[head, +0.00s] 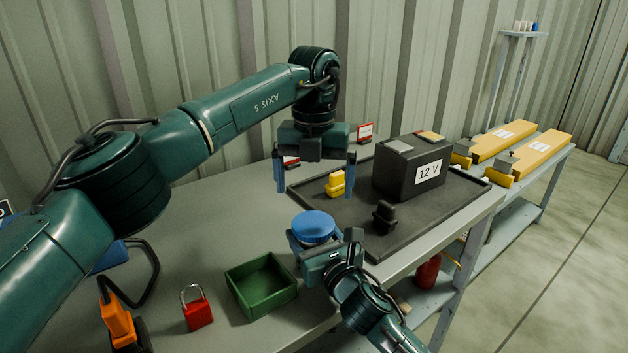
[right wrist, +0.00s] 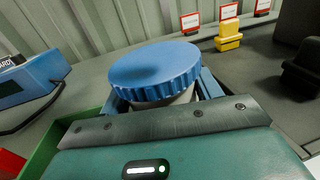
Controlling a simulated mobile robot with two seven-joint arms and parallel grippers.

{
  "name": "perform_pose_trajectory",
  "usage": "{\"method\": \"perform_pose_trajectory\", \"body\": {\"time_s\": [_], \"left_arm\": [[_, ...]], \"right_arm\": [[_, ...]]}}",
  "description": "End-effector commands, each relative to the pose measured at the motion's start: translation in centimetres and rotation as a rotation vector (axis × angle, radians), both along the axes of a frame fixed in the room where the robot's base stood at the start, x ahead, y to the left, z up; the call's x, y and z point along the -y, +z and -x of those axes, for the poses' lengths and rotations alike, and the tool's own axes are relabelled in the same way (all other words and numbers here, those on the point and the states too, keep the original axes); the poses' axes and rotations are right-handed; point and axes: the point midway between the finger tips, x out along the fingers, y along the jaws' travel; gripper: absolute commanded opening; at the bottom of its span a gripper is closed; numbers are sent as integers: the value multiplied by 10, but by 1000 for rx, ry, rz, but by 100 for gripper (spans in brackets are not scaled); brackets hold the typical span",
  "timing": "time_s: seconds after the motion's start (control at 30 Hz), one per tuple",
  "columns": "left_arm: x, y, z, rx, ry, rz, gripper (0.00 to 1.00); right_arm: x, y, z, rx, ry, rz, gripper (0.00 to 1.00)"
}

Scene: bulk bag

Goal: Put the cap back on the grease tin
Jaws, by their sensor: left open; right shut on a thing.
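The blue ridged cap (head: 313,226) sits on top of the grease tin, above the table near the black tray's left corner. In the right wrist view the cap (right wrist: 155,70) covers the top of the pale tin (right wrist: 168,99), of which only a strip of wall shows. I cannot tell whether the cap is screwed tight. My right gripper (head: 318,243) is shut on the tin's body, a finger on each side below the cap. My left gripper (head: 314,182) is open and empty, fingers pointing down, above and behind the cap, apart from it.
A black tray (head: 455,207) holds a 12 V battery (head: 408,172), a yellow part (head: 336,184) and a black part (head: 384,218). A green bin (head: 262,286), red padlock (head: 197,309) and orange tool (head: 117,322) are at the front left. The table's middle left is clear.

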Motion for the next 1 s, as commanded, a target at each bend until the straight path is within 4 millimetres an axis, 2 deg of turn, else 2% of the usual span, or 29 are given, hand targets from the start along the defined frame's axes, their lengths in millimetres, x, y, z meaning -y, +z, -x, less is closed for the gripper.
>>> {"method": "perform_pose_trajectory", "body": {"time_s": [0.27,0.7,1.0], "left_arm": [[0,-8,0,0,-2,0,99],[0,-70,0,-2,-2,0,99],[0,-81,0,1,-3,0,99]], "right_arm": [[-1,3,0,5,1,-2,0],[0,3,0,5,1,-2,0],[0,3,0,5,1,-2,0]]}}
